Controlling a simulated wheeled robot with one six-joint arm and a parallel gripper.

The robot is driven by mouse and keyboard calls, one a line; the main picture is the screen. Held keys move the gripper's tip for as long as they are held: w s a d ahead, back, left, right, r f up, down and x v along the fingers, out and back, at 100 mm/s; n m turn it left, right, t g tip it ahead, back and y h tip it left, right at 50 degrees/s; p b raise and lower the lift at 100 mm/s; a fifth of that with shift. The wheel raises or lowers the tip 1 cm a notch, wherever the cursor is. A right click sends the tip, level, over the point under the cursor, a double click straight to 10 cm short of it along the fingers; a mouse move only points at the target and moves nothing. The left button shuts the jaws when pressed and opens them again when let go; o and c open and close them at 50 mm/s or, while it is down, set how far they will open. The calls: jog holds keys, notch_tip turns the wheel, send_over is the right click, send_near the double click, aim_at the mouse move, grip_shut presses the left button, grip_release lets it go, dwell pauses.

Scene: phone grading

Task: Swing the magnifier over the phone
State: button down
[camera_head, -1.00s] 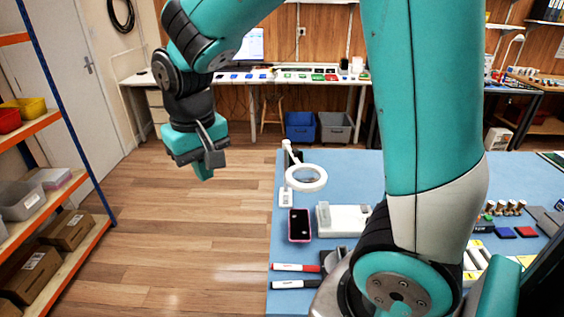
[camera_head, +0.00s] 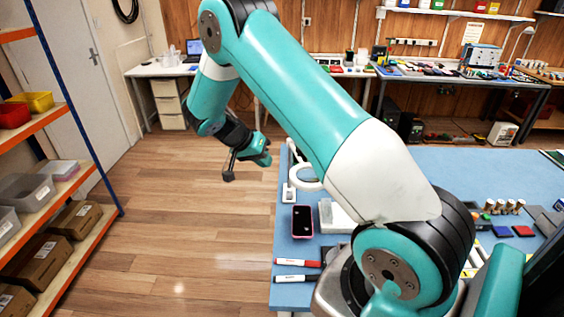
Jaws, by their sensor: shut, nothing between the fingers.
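The phone (camera_head: 302,221), dark with a pink edge, lies face up near the left edge of the blue table (camera_head: 288,256). The magnifier (camera_head: 305,184) has a white ring head on an arm with a white base (camera_head: 289,195), just beyond the phone. Its ring is partly hidden behind my arm and is not over the phone. My gripper (camera_head: 245,170) is shut and empty, in the air to the left of the magnifier, beyond the table's left edge. It touches nothing that I can see.
Two markers (camera_head: 297,264) lie at the table's near left. A white tray (camera_head: 330,215) sits right of the phone, partly behind my arm. Shelves with bins (camera_head: 40,192) stand at the left. The wooden floor (camera_head: 180,220) between is clear.

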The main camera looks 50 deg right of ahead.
jog(key=s+d+p, duration=0.1)
jog(key=s+d+f+p, duration=0.1)
jog(key=s+d+f, duration=0.1)
jog(key=s, duration=0.1)
jog(key=shift+d+p, duration=0.1)
jog(key=shift+p, duration=0.3)
jog(key=shift+s, duration=0.15)
